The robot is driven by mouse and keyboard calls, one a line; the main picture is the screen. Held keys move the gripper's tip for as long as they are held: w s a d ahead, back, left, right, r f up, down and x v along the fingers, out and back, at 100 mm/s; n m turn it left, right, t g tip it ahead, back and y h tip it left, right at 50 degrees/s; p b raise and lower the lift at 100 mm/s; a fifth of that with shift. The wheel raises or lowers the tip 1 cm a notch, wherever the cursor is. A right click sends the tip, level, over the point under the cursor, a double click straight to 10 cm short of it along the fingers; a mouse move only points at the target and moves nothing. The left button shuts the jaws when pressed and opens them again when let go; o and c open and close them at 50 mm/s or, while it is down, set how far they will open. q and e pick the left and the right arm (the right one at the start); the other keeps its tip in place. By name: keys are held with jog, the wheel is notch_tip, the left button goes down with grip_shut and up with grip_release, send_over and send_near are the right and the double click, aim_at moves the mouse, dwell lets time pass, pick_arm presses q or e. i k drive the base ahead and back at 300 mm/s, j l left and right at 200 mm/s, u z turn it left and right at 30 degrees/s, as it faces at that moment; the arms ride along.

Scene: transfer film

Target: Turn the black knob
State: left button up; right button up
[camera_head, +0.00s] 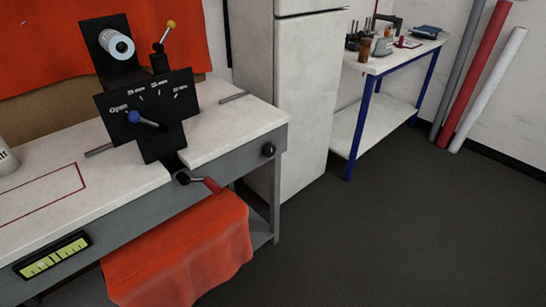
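A round black knob (268,150) sits on the grey front face of the workbench (240,150), near its right end. Nothing touches it or covers it. Neither of my grippers shows in the head view.
On the bench stands a black device (165,138) with a blue-tipped lever (134,117), a yellow-tipped lever (171,24) and a red-handled crank (207,185) jutting past the front edge. An orange cloth (185,255) hangs below. A white cabinet (300,100) stands behind; the floor at right is clear.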

aim_at(268, 151)
jog(key=i+l, duration=0.2)
jog(key=i+l+u, duration=0.1)
jog(key=l, duration=0.3)
jog(key=i+l, duration=0.25)
jog(key=i+l+u, duration=0.1)
jog(key=l, duration=0.3)
jog(key=i, duration=0.1)
